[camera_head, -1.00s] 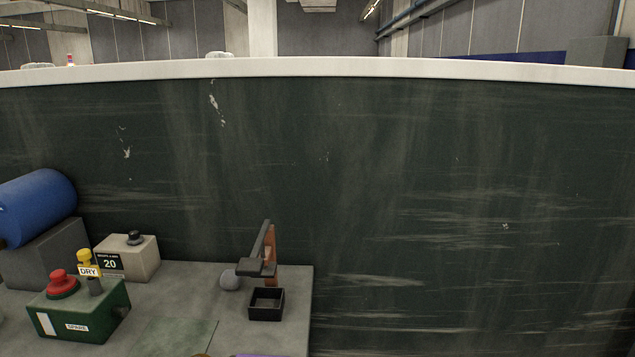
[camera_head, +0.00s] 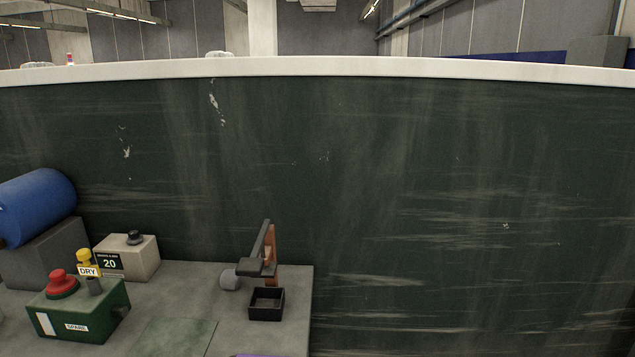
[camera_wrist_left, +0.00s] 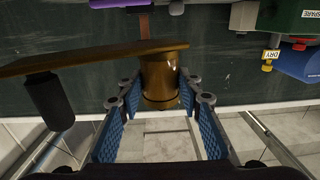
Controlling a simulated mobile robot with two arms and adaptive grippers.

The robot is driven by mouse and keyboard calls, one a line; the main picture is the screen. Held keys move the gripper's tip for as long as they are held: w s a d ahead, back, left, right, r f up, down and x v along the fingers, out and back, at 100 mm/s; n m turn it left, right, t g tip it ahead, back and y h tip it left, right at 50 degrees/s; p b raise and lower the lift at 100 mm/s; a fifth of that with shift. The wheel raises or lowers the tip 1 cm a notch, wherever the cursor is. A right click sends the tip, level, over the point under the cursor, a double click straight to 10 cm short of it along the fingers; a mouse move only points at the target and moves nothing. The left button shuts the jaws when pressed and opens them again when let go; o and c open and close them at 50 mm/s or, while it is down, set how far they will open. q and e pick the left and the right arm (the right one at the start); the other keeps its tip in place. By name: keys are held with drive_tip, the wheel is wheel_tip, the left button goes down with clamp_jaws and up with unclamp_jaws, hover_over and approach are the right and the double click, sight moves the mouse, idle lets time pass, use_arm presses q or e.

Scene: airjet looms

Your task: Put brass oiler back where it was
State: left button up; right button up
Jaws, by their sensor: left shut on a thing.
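The brass oiler (camera_wrist_left: 162,78) is a shiny brown-gold cylinder in the left wrist view. My left gripper (camera_wrist_left: 160,98) has its blue-padded fingers on both sides of it and is shut on it. A flat tan bar (camera_wrist_left: 85,57) reaches left from the top of the oiler; I cannot tell whether it is part of it. The oiler and my left gripper do not show in the head view. My right gripper is in neither view.
A grey bench top (camera_head: 230,335) carries a small black open tray (camera_head: 266,304), an orange-brown bracket (camera_head: 271,250), a green SPARE box (camera_head: 78,312) with a red button, a beige box (camera_head: 128,257) and a blue cylinder (camera_head: 38,207). A dark green wall (camera_head: 420,200) stands behind.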

use_arm(q)
drive_tip(key=s+f, duration=0.2)
drive_tip(key=s, duration=0.5)
drive_tip(key=shift+f, duration=0.15)
idle(0.5)
